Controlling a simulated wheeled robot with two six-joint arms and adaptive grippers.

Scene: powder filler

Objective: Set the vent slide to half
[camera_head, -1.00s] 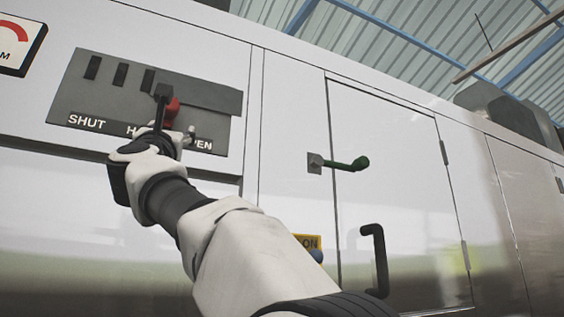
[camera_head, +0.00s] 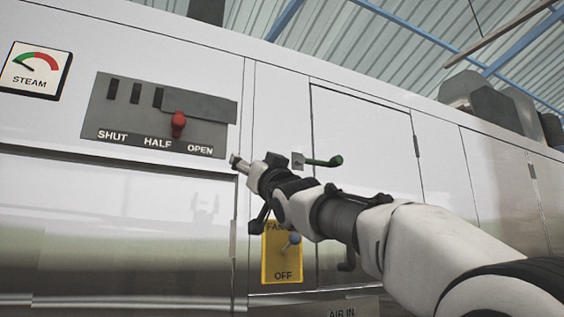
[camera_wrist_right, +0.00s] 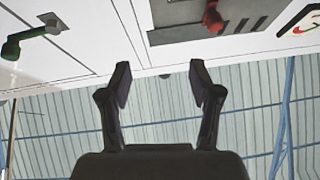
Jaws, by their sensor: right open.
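The vent slide is a grey panel (camera_head: 105,118) marked SHUT, HALF and OPEN, with a red knob (camera_head: 178,125) on its sliding plate (camera_head: 212,108). The knob stands between the HALF and OPEN marks. Three dark slots show uncovered to the left of the plate. My right gripper (camera_head: 237,164) is apart from the knob, to its lower right, in front of the white wall. The right wrist view shows the right gripper (camera_wrist_right: 160,82) with spread fingers and nothing between them, and the red knob (camera_wrist_right: 212,18) at the top. My left gripper is not in view.
A green-handled lever (camera_head: 325,161) is just beyond my right gripper. A yellow fan switch plate (camera_head: 282,268) with a blue-tipped lever is below, partly hidden by my arm. A steam gauge (camera_head: 36,70) is at the left. The wall in front of the panel is clear.

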